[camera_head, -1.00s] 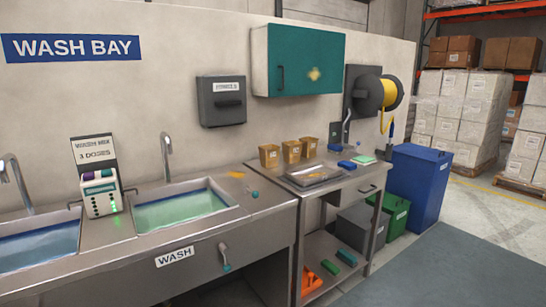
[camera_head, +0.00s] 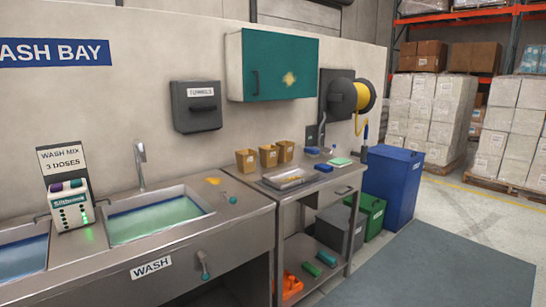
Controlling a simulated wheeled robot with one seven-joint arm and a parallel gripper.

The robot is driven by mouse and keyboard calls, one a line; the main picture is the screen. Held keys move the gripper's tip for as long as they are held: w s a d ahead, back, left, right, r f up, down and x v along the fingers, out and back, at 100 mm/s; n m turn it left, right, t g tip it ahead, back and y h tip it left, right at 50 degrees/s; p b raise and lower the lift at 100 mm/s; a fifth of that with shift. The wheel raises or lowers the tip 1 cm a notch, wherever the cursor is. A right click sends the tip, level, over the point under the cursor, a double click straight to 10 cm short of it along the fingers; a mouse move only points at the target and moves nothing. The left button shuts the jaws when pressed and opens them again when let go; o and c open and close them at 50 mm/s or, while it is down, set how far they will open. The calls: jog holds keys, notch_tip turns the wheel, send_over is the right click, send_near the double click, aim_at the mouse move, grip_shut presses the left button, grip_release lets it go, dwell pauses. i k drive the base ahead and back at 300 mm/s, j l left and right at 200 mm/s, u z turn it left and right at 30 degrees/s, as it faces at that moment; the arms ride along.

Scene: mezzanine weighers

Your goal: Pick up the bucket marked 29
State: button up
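Three small tan buckets stand in a row on the steel side table: the left bucket (camera_head: 246,160), the middle bucket (camera_head: 269,156) and the right bucket (camera_head: 286,151). Each seems to bear a small pale label, but the marks are too small to read, so I cannot tell which is 29. All three look upright, close to the wall. My gripper is not in view.
The side table (camera_head: 335,183) also holds a flat tray (camera_head: 288,179) in front of the buckets, and small blue and green items. Sinks (camera_head: 155,215) lie to the left. A blue bin (camera_head: 393,185) stands right. The grey floor mat (camera_head: 440,268) is clear.

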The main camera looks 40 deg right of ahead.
aim_at(286, 155)
jog(key=i+l, duration=0.15)
jog(key=l, duration=0.2)
jog(key=i+l, duration=0.15)
jog(key=l, duration=0.2)
jog(key=i+l, duration=0.15)
jog(key=l, duration=0.2)
jog(key=i+l, duration=0.15)
jog(key=l, duration=0.2)
jog(key=i+l, duration=0.15)
jog(key=l, duration=0.2)
jog(key=i+l, duration=0.15)
jog(key=l, duration=0.2)
jog(key=i+l, duration=0.15)
jog(key=l, duration=0.2)
